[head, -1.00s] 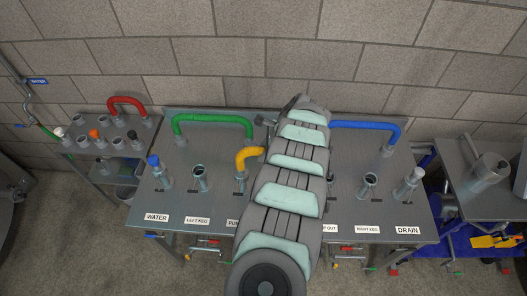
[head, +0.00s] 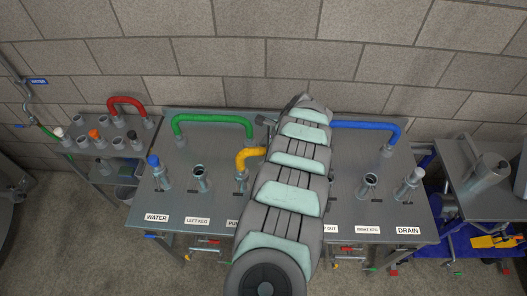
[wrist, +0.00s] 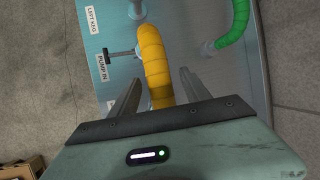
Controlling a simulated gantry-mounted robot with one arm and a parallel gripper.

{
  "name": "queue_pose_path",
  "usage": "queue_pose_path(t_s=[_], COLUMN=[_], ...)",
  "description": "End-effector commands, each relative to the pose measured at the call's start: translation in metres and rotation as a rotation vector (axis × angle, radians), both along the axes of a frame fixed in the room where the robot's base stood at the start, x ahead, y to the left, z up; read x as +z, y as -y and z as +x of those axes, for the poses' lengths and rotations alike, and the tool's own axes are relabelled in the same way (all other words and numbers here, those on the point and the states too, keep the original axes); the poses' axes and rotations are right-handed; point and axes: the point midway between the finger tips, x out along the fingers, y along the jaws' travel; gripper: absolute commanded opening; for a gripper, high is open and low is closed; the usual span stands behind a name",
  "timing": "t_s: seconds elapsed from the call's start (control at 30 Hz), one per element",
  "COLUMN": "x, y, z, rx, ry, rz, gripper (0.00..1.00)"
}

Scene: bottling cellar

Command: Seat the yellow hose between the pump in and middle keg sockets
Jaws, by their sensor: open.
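The yellow hose (head: 247,157) is a curved pipe. Its left end is at the pump in socket (head: 241,182); whether it sits fully down in it I cannot tell. My arm hides its right part and the middle keg socket in the head view. In the wrist view the yellow hose (wrist: 153,58) runs down between the two fingers of my gripper (wrist: 160,80). The fingers are apart, with gaps visible beside the hose. The PUMP IN label (wrist: 103,65) and a small T-handle (wrist: 120,55) lie left of the hose.
A green hose (head: 212,118) and a blue hose (head: 365,125) stand on the panel (head: 215,215) either side of my arm. Open left keg (head: 199,178) and right keg (head: 370,185) sockets stand in the front row. A red hose (head: 127,102) is on the left rack.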

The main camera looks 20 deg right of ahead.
Motion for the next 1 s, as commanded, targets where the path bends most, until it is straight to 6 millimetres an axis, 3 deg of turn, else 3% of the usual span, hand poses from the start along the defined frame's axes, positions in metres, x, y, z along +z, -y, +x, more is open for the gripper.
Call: queue_pose_path(t_s=[0.63,1.0], x=[0.082,0.096], y=[0.02,0.027], z=[-0.024,-0.032], rx=[0.003,0.003], ry=[0.006,0.002], rz=[0.0,0.0], gripper=[0.55,0.55])
